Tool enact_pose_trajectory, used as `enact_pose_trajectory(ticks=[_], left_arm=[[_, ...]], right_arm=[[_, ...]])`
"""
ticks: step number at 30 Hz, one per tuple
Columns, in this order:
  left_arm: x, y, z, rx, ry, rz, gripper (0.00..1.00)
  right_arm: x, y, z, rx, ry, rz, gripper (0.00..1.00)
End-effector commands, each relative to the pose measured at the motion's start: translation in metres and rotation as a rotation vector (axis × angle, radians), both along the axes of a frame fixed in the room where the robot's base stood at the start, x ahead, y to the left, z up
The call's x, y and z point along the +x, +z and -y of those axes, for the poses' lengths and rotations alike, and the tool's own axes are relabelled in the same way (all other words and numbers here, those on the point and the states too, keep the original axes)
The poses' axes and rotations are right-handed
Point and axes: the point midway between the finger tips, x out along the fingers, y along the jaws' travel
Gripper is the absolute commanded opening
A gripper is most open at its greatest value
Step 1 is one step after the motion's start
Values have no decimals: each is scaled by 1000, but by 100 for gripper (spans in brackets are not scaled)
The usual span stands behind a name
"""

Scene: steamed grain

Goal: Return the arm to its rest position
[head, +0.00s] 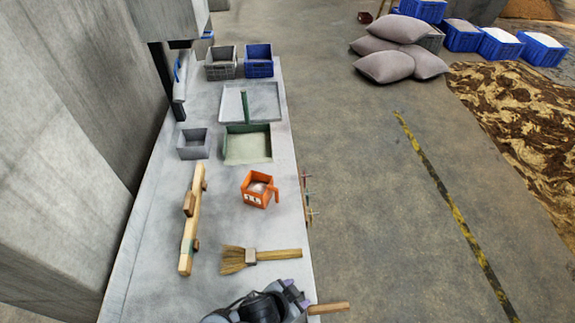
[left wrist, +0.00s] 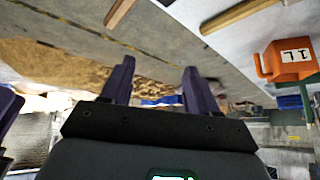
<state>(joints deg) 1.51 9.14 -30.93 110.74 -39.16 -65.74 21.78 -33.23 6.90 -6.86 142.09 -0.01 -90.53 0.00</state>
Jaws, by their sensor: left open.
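My left gripper (head: 296,291) is at the near end of the grey table (head: 145,258) in the head view, partly cut off by the bottom edge. In the left wrist view its two purple fingers (left wrist: 157,75) are apart with nothing between them. It is clear of the hand broom (head: 255,257) and the orange measuring box (head: 257,190), which holds pale contents. The orange box also shows in the left wrist view (left wrist: 287,60).
A wooden handle (head: 329,308) sticks out past the table's edge beside my left gripper. A wooden bar (head: 190,225), a grey box (head: 193,144), a green dustpan (head: 247,147) and a tray (head: 233,105) lie farther along.

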Motion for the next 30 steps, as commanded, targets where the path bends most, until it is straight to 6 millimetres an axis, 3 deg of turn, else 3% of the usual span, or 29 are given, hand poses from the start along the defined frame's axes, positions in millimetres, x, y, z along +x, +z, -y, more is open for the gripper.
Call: enact_pose_trajectory(ticks=[3, 9, 17, 18, 26, 30], left_arm=[[-19, 8, -66, 11, 243, -56, 60], [-64, 16, -161, 65, 529, -173, 60], [-132, 30, -242, 119, 763, -319, 60], [-129, 49, -241, 117, 760, -314, 60], [-127, 107, -239, 117, 755, -311, 60], [-127, 152, -239, 116, 754, -310, 60]], right_arm=[[0, 0, 0, 0, 0, 0, 49], [0, 0, 0, 1, 0, 0, 49], [0, 0, 0, 1, -1, 0, 49], [0, 17, 0, 0, -1, -2, 49], [0, 79, -1, 3, -1, 2, 49], [0, 123, -1, 3, -1, 1, 49]])
